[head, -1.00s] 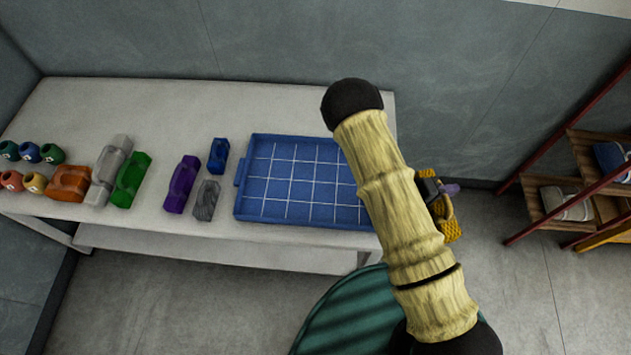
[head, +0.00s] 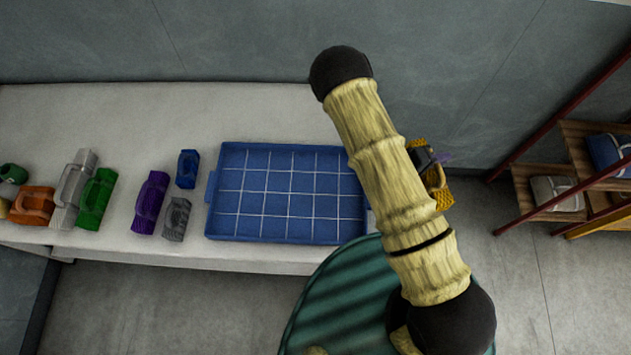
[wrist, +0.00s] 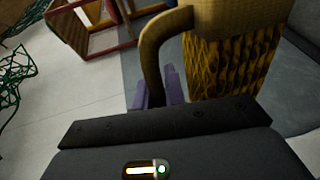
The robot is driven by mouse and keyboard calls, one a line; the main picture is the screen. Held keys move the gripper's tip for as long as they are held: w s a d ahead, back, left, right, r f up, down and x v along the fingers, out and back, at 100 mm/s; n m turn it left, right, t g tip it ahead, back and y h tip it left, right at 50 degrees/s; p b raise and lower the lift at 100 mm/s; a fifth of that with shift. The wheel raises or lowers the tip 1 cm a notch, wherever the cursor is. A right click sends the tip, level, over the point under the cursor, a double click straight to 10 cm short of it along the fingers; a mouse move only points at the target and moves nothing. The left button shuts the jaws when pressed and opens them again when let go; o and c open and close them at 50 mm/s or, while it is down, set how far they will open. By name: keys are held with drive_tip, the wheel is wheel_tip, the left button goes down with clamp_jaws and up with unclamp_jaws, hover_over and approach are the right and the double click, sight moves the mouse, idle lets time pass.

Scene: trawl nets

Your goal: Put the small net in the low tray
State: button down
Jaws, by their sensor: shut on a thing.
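My gripper (head: 443,158) is mostly hidden behind my own arm in the head view. It is shut on the handle of a yellow net (head: 437,188). In the wrist view my purple fingers (wrist: 160,92) close around the handle, and the yellow net (wrist: 232,70) hangs beside them with its ribbed mesh showing. The net is held in the air, right of the table. A low blue tray (head: 211,208) with a white grid lies on the table, left of my arm. It looks empty; my arm covers its right edge.
The pale table (head: 70,110) also bears a purple net (head: 150,203), a small blue one (head: 187,169), a grey one (head: 175,217), a green one (head: 95,199) and others at left. A red-framed shelf (head: 520,165) stands at right. Green netting (wrist: 14,75) lies on the floor.

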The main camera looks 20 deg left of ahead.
sight(439, 184)
drive_tip(key=shift+r, duration=0.1)
drive_tip(key=s+d+m+g+h+b, duration=0.1)
drive_tip(key=s, duration=0.1)
drive_tip(key=s+d+f+m+g+h+b, duration=0.1)
drive_tip(key=m+g, duration=0.1)
drive_tip(key=s+d+f+m+g+b, duration=0.1)
drive_tip(key=s+d+g, duration=0.1)
drive_tip(key=shift+s+f+m+h, duration=0.2)
drive_tip(key=shift+s+m+h, duration=0.1)
drive_tip(key=shift+h, duration=0.1)
drive_tip(key=s+a+f+m+g+y+b, duration=0.1)
drive_tip(key=s+f+m+g+b, duration=0.1)
drive_tip(key=s+m+g+b, duration=0.4)
drive_tip(key=s+a+f+m+g+y+b, duration=0.1)
drive_tip(key=s+f+m+g+y, duration=0.15)
drive_tip(key=s+m+g, duration=0.45)
drive_tip(key=s+a+f+m+g+y+b, duration=0.2)
drive_tip(key=s+a+m+g+y+b, duration=0.1)
drive_tip(key=s+a+g+y, duration=0.25)
drive_tip(key=w+a+m+y+b, duration=0.2)
drive_tip(key=a+m+y+b, duration=0.5)
drive_tip(key=a+m+y, duration=0.6)
drive_tip(key=w+a+r+m+t+y+b, duration=0.4)
drive_tip(key=w+a+m+t+y, duration=0.2)
drive_tip(key=w, duration=0.5)
drive_tip(key=shift+a+r+t+y, duration=0.25)
drive_tip(key=shift+a+t+y, duration=0.8)
drive_tip(key=shift+a, duration=0.15)
